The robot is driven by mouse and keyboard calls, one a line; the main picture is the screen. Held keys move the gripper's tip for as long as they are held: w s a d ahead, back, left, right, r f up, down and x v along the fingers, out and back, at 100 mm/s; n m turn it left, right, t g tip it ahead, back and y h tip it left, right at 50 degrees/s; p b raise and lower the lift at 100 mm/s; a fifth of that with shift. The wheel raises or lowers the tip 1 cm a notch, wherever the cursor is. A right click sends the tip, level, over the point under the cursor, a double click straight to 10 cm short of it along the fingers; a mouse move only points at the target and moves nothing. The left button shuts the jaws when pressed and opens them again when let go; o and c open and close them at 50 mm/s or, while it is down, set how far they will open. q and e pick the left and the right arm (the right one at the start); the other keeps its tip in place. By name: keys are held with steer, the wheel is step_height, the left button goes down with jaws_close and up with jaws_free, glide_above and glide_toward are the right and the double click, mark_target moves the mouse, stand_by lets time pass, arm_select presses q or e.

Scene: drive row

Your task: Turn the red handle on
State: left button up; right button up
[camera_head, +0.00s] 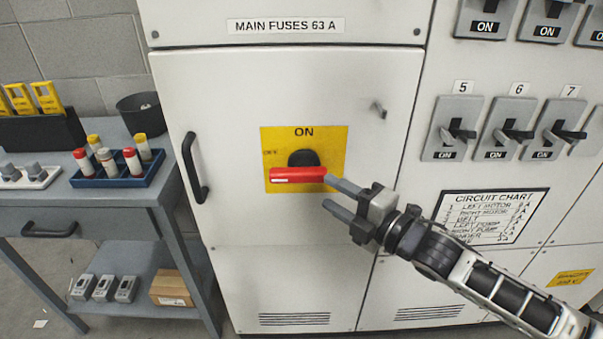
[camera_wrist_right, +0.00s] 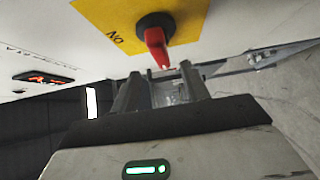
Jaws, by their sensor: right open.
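The red handle (camera_head: 298,174) lies level across a black hub (camera_head: 303,157) on a yellow plate (camera_head: 334,145). The plate reads ON at the top and has a small, partly legible label at its left. In the right wrist view the red handle (camera_wrist_right: 157,45) stands out from its hub, just ahead of the fingers. My right gripper (camera_head: 327,193) is open and empty, its upper fingertip by the handle's right end; I cannot tell whether it touches. The fingers also show in the right wrist view (camera_wrist_right: 160,84). My left gripper is out of view.
The plate is on a white cabinet door (camera_head: 225,90) with a black pull handle (camera_head: 195,167) at left and a small latch (camera_head: 378,108) at right. Grey switches (camera_head: 450,128) line the right panel. A workbench (camera_head: 150,195) with a blue tray (camera_head: 118,178) stands at left.

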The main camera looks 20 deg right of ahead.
mark_target(308, 180)
steer(key=p+x, duration=0.1)
steer(key=x, duration=0.8)
steer(key=shift+s, duration=0.1)
jaws_close()
